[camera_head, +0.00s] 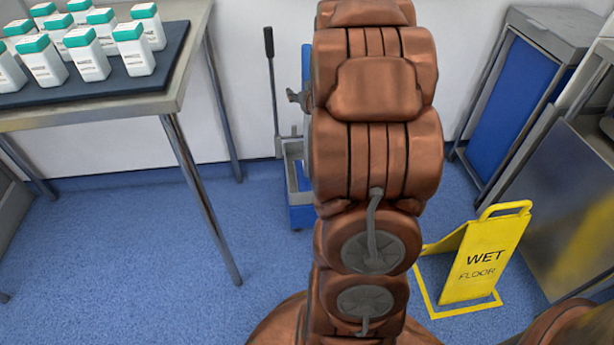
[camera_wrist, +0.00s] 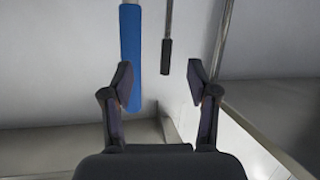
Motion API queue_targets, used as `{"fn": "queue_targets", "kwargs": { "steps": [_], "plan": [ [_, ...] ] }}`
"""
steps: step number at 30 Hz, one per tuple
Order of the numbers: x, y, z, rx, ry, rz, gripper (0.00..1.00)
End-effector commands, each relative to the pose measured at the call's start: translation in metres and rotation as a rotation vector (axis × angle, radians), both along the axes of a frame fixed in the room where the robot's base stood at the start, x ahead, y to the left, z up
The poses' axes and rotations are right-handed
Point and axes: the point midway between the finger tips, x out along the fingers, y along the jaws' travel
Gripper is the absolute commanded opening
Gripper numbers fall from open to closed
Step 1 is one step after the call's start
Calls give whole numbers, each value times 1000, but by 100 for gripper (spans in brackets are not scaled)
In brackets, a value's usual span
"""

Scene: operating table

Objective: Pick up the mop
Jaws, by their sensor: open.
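The upright blue handle (camera_head: 306,65), which looks like the mop's, shows just left of my arm in the head view. My arm hides much of it, and I cannot make out a mop head. In the wrist view, the blue handle (camera_wrist: 131,50) hangs down from the top edge, overlapping the left finger in the picture. My gripper (camera_wrist: 163,84) is open, with nothing visibly held between its fingers. The handle appears beyond the fingers, left of the middle of the gap; I cannot tell how far away it is.
A blue-and-grey bucket cart (camera_head: 300,190) with a black-gripped lever (camera_head: 268,42) stands by the wall. A table (camera_head: 100,112) with several white bottles is left. A yellow wet-floor sign (camera_head: 482,255) and a blue-sided cart (camera_head: 510,95) are right.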

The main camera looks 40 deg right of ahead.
Motion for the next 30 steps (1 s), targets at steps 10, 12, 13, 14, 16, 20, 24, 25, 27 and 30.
{"fn": "queue_targets", "kwargs": {
  "steps": [10,12,13,14,16,20,24,25,27,30],
  "plan": [
    [-13,-45,-51,-28,-277,22,59],
    [-14,-47,-51,-30,-302,24,59],
    [-14,-48,-51,-31,-310,26,59],
    [-14,-48,-50,-32,-315,27,59],
    [-11,-50,-50,-33,-322,28,59],
    [0,-54,-50,-34,-321,29,59],
    [10,-57,-49,-34,-321,31,59],
    [11,-57,-49,-34,-321,31,59],
    [13,-57,-50,-34,-320,31,59],
    [21,-59,-51,-32,-318,30,59]
  ]
}}
